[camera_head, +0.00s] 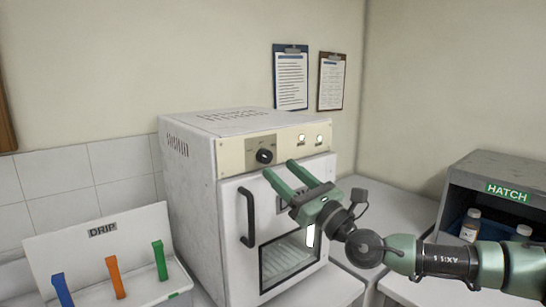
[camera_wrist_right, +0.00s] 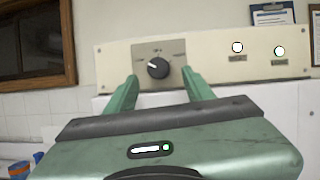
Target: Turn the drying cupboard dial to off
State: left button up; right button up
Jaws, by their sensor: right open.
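The drying cupboard (camera_head: 190,190) is a white box with a cream control panel on its upper front. Its black dial (camera_head: 264,156) sits at the left of the panel. In the right wrist view the dial (camera_wrist_right: 158,68) shows a white pointer mark aimed up and to the left; the scale lettering is too small to read. My right gripper (camera_head: 284,172) is open, its two green fingers pointing at the panel just below and right of the dial. In the right wrist view the fingers (camera_wrist_right: 163,92) stand either side of and below the dial, apart from it. My left gripper is not in view.
The cupboard door has a black handle (camera_head: 247,218) and a window. Two round white lamps (camera_wrist_right: 237,47) are on the panel. A white DRIP rack (camera_head: 100,245) stands left. A grey HATCH box (camera_head: 480,170) with bottles is right. Clipboards (camera_head: 290,78) hang on the wall.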

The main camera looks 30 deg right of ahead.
aim_at(268, 159)
jog(key=p+x, duration=0.2)
jog(key=shift+w+r, duration=0.3)
jog(key=shift+r, duration=0.05)
jog(key=shift+w+a+p, duration=0.25)
jog(key=shift+w+p, duration=0.05)
jog(key=shift+w, duration=0.35)
grip_shut()
